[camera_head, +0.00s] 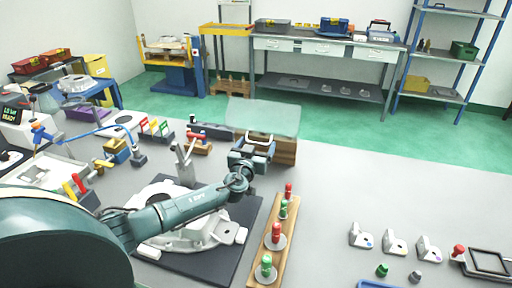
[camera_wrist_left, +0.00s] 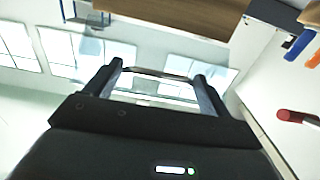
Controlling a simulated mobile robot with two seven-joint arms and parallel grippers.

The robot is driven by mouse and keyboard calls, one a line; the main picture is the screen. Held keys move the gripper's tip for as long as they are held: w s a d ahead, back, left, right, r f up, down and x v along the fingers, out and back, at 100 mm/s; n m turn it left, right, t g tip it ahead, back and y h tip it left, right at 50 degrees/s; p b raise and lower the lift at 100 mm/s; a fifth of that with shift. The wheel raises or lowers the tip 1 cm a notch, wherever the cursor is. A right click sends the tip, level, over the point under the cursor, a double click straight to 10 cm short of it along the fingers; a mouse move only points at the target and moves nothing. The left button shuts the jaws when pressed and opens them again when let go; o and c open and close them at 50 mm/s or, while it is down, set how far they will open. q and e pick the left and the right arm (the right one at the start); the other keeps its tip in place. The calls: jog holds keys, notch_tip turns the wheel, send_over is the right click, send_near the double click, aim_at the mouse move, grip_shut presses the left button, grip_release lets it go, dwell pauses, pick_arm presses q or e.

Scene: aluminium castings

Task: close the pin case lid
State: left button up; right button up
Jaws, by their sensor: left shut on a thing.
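The pin case (camera_head: 286,152) is a wooden box on the far edge of the grey table, partly hidden behind my left gripper. Its clear, greenish lid (camera_head: 262,116) stands raised above the box, so the case is open. My left gripper (camera_head: 258,141) is at the front of the case, shut on the lid's near edge. In the left wrist view the lid's edge (camera_wrist_left: 155,73) runs between the two fingers, and the wooden case (camera_wrist_left: 185,14) shows beyond. The inside of the case is hidden. My right gripper is not in view.
A large white casting (camera_head: 190,232) lies on a dark mat under my left arm. A wooden rack (camera_head: 262,243) with red and green pieces stands to its right. The table to the right of the case is clear.

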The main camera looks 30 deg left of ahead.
pick_arm(q)
jog(key=shift+w+a+r, duration=0.1)
jog(key=shift+r, duration=0.3)
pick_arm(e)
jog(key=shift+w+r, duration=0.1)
